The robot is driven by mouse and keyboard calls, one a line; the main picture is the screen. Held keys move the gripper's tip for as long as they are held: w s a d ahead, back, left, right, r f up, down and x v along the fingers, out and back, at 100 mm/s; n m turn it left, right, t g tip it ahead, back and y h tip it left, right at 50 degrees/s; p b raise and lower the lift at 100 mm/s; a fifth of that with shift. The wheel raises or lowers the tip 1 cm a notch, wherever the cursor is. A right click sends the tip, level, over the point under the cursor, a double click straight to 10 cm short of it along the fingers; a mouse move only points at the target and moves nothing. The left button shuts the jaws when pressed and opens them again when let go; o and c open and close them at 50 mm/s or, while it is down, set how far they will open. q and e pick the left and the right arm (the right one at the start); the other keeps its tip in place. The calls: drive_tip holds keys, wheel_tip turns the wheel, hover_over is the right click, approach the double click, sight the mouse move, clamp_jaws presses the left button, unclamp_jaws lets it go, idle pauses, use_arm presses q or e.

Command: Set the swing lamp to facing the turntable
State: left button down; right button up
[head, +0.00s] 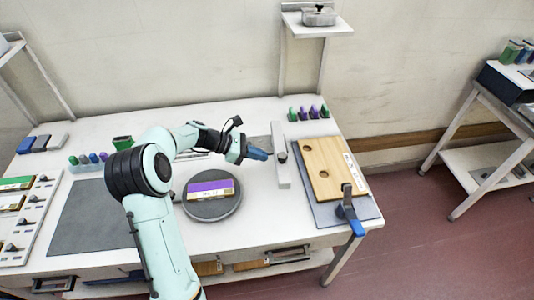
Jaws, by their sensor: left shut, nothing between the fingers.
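The turntable (203,214) is a dark grey disc on the white bench, with a purple-topped, labelled block (210,188) on it. To its right is a pale narrow bar (278,135) with a dark round knob (282,157); it may be the swing lamp, but I cannot tell for sure, nor which way it faces. My left gripper (262,154) is shut and empty. Its tips point right, close to the left side of the bar and knob; I cannot tell whether they touch. My right gripper is not in view.
A wooden board (325,168) with two holes lies right of the bar, with a blue-handled clamp (348,213) at its front. Green and purple pieces (308,113) stand behind. A grey mat (90,220) lies left. A raised shelf (317,30) holds a metal box.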

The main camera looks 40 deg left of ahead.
sight(280, 149)
use_arm(q)
drive_tip(key=shift+w+d, duration=0.9)
drive_tip(key=shift+w, duration=0.15)
drive_tip(key=shift+d, duration=0.1)
drive_tip(key=shift+w+d+r+n+t+y, duration=0.1)
drive_tip(key=shift+w+d+n+t+y, duration=0.25)
drive_tip(key=shift+d+n, duration=0.2)
drive_tip(key=shift+a, duration=0.1)
